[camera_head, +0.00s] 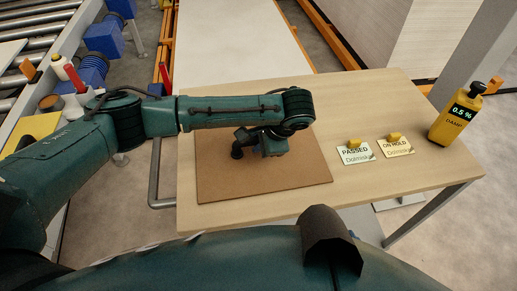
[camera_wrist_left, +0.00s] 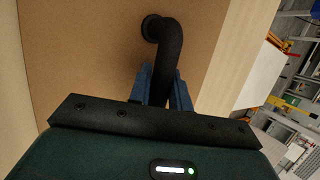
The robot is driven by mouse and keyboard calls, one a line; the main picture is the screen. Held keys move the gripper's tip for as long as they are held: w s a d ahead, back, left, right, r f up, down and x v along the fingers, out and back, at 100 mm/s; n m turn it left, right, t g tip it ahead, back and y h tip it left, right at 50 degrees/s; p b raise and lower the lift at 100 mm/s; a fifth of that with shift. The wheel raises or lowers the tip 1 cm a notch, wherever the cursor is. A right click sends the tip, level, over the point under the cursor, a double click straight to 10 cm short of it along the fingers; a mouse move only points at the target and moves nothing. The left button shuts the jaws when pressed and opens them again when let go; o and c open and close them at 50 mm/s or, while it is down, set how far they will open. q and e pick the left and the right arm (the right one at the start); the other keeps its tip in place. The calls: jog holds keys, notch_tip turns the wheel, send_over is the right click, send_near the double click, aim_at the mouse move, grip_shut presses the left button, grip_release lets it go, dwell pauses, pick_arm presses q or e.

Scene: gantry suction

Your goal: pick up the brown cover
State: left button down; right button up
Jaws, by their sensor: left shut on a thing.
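The brown cover (camera_head: 290,181) is a flat square board lying on the wooden table in the head view. It also fills much of the left wrist view (camera_wrist_left: 85,60). A black curved handle (camera_head: 237,152) stands up from its middle. In the left wrist view the handle (camera_wrist_left: 164,45) runs from its round foot on the cover to between the blue fingers. My left gripper (camera_head: 262,147) is over the middle of the cover, shut on the black handle (camera_wrist_left: 164,88). The arm hides part of the cover's far side. My right gripper is in neither view.
Two small signs, "PASSED" (camera_head: 356,153) and "ON HOLD" (camera_head: 396,147), stand on the table (camera_head: 372,95) right of the cover. A roller conveyor (camera_head: 40,40) is at the left.

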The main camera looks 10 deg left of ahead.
pick_arm(q)
jog(key=shift+r, duration=0.1)
notch_tip(320, 180, up, 10)
jog(key=shift+p, duration=0.4)
dwell(0.6)
